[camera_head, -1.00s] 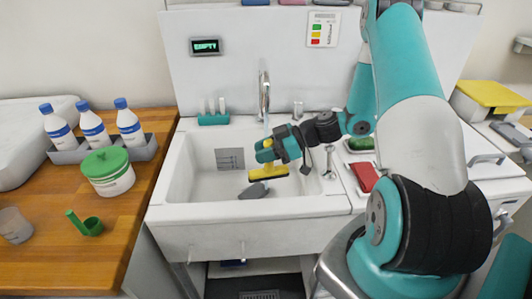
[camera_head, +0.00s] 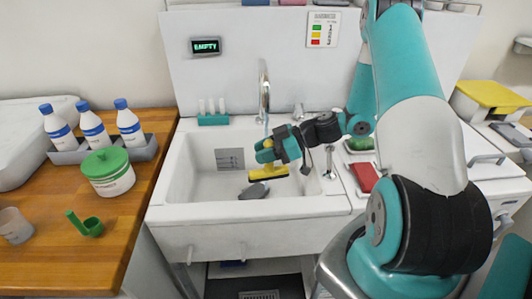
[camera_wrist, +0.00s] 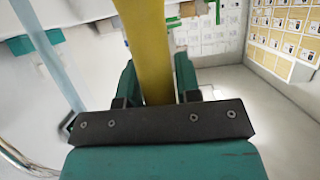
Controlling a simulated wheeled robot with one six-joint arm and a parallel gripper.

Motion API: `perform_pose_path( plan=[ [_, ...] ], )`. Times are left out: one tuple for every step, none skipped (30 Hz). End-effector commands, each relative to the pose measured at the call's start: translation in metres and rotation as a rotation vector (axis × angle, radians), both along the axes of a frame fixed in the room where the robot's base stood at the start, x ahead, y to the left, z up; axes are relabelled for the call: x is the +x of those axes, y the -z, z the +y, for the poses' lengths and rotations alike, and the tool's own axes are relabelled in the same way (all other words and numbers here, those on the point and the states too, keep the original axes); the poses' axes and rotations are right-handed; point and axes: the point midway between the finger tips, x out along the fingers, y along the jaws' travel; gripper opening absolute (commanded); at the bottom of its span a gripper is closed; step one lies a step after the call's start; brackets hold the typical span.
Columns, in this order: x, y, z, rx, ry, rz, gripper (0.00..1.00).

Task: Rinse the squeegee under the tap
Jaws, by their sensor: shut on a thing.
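The yellow squeegee (camera_head: 267,174) is in my gripper, over the basin of the white sink (camera_head: 175,170). Its dark-edged head is at the bottom, low in the basin. My gripper (camera_head: 271,156) is shut on it, and in the wrist view the yellow handle (camera_wrist: 146,45) passes between the teal fingers. The tap (camera_head: 264,92) stands at the back of the sink. A pale blue water stream (camera_wrist: 45,55) runs beside the handle in the wrist view, apart from it there. In the head view I cannot tell whether water touches the squeegee head.
A dark grey object (camera_head: 254,191) lies in the basin just below the squeegee. A red block (camera_head: 365,177) and a green pad (camera_head: 360,143) are on the right ledge. Bottles (camera_head: 130,127) and a green-lidded tub (camera_head: 110,178) stand on the wooden counter (camera_head: 75,250) at left.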

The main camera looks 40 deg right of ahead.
Motion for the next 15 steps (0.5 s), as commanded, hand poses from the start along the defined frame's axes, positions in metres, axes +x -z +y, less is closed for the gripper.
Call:
perform_pose_path(
  plan=[
    [0.000, -0.001, 0.000, 0.001, 0.000, -0.001, 0.00],
    [-0.001, -0.002, 0.001, 0.001, 0.000, -0.001, 0.00],
    [-0.002, -0.003, 0.001, 0.001, 0.000, -0.001, 0.00],
    [-0.004, -0.005, 0.002, 0.001, 0.000, -0.001, 0.00],
    [-0.006, -0.007, 0.004, 0.001, 0.000, -0.001, 0.00],
    [-0.009, -0.010, 0.006, 0.001, 0.000, -0.001, 0.00],
    [-0.011, -0.012, 0.007, 0.001, 0.001, 0.000, 0.00],
    [-0.013, -0.014, 0.008, 0.001, 0.001, 0.000, 0.00],
    [-0.016, -0.017, 0.010, 0.001, 0.001, -0.001, 0.00],
    [-0.018, -0.019, 0.011, 0.001, 0.001, -0.001, 0.00],
    [-0.020, -0.020, 0.013, 0.001, 0.001, 0.000, 0.00],
    [-0.023, -0.023, 0.014, 0.001, 0.001, 0.000, 0.00],
    [-0.025, -0.025, 0.016, 0.000, 0.001, 0.000, 0.00],
    [-0.027, -0.027, 0.017, 0.000, 0.001, 0.000, 0.00],
    [-0.030, -0.030, 0.019, 0.000, 0.001, 0.000, 0.00]
  ],
)
